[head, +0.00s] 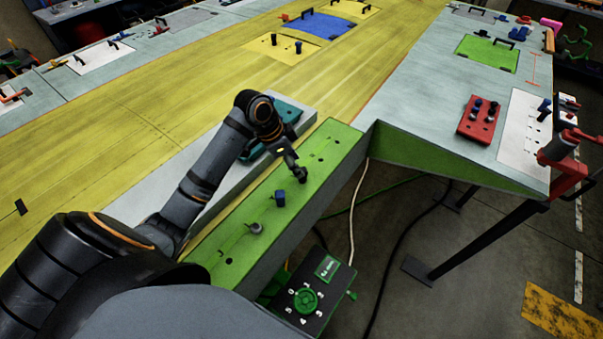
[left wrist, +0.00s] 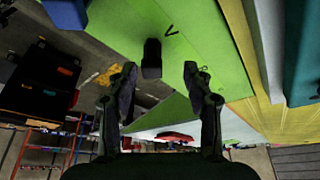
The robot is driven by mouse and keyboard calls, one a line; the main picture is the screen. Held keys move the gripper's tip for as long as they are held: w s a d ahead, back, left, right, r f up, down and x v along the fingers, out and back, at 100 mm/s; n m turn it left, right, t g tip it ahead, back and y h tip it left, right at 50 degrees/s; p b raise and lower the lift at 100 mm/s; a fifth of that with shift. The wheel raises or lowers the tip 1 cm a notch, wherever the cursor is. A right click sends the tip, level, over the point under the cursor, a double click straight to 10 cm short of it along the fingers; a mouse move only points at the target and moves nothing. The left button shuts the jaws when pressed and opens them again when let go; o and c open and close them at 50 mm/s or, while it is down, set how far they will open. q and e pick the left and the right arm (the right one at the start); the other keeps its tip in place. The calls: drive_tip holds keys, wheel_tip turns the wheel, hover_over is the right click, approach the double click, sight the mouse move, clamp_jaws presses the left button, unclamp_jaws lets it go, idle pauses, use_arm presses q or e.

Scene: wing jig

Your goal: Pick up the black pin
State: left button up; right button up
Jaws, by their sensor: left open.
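The black pin (left wrist: 151,58) stands on the green block in the left wrist view, just beyond and between my open fingertips. My left gripper (left wrist: 158,72) is open with nothing between its fingers. In the head view, my left gripper (head: 296,165) points down over the far half of the green block (head: 330,142), and I cannot clearly separate the black pin from the fingertips there. A blue pin (head: 279,198) and a grey pin (head: 255,228) stand nearer on the same block. The blue pin (left wrist: 66,12) also shows at the top left of the left wrist view. My right gripper is not in view.
A teal piece (head: 286,111) lies on a pale ledge beside the green block, behind my left arm. A control box with a green dial (head: 304,299) hangs below the block. A red block (head: 478,120) with pins and a red clamp (head: 570,172) are at the right.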

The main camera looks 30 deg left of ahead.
use_arm(q)
drive_tip(key=shift+d+f+p, duration=0.3)
drive_tip(key=shift+f+p, duration=0.25)
drive_tip(key=shift+d+f+p, duration=0.25)
drive_tip(key=shift+f+p, duration=0.25)
drive_tip(key=shift+p, duration=0.05)
drive_tip(key=shift+w+d+f, duration=0.15)
drive_tip(key=shift+d+f, duration=0.2)
drive_tip(key=shift+f, duration=0.2)
drive_tip(key=shift+w+d+f, duration=0.1)
drive_tip(key=shift+d+f, duration=0.2)
drive_tip(key=shift+f, duration=0.35)
drive_tip(key=shift+w+a+f, duration=0.1)
drive_tip(key=shift+a, duration=0.1)
drive_tip(key=c, duration=0.5)
clamp_jaws()
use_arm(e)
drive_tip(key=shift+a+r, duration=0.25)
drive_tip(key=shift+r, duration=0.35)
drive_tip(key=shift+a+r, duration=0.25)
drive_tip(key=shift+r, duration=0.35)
